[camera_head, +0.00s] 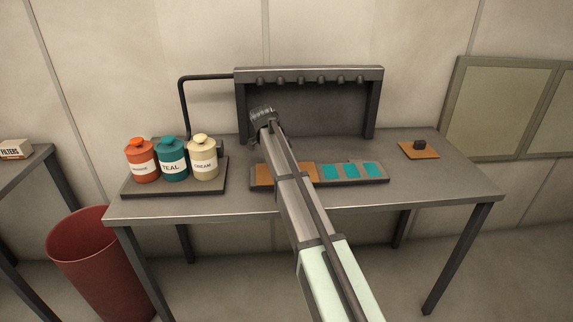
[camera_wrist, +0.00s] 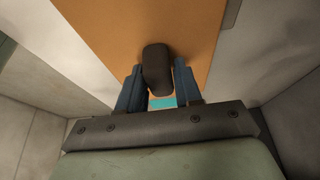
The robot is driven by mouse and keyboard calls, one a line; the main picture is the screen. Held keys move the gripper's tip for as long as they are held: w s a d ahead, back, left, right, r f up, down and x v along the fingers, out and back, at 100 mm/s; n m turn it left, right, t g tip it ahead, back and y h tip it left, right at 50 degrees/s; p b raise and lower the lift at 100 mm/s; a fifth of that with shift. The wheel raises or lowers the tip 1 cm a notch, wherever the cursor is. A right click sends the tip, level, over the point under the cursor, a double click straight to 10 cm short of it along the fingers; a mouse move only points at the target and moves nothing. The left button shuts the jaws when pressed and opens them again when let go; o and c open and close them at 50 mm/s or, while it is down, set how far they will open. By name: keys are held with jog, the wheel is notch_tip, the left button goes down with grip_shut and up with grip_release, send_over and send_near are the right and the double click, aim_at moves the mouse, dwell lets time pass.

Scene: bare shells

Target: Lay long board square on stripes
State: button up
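An orange-brown board (camera_head: 265,174), which looks like the long board, is at the left part of a dark tray (camera_head: 385,181). My arm crosses in front of its middle. Teal stripes (camera_head: 352,170) show on the tray to its right. In the wrist view the board (camera_wrist: 120,30) fills the upper middle, with a black knob (camera_wrist: 157,62) standing on it. My gripper (camera_wrist: 158,78) has its blue fingers close against both sides of the knob and appears shut on it. A bit of teal shows below the knob. Whether the board touches the tray is hidden.
Orange, teal and cream jars (camera_head: 203,160) stand on a dark tray at the left. A smaller board with a knob (camera_head: 419,153) lies at the right. A grey rack (camera_head: 310,74) stands behind; the table's right front is clear.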

jog(key=o, duration=0.4)
jog(key=shift+r, duration=0.1)
jog(key=v, duration=1.2)
jog(key=shift+r, duration=0.1)
jog(key=shift+c, duration=0.2)
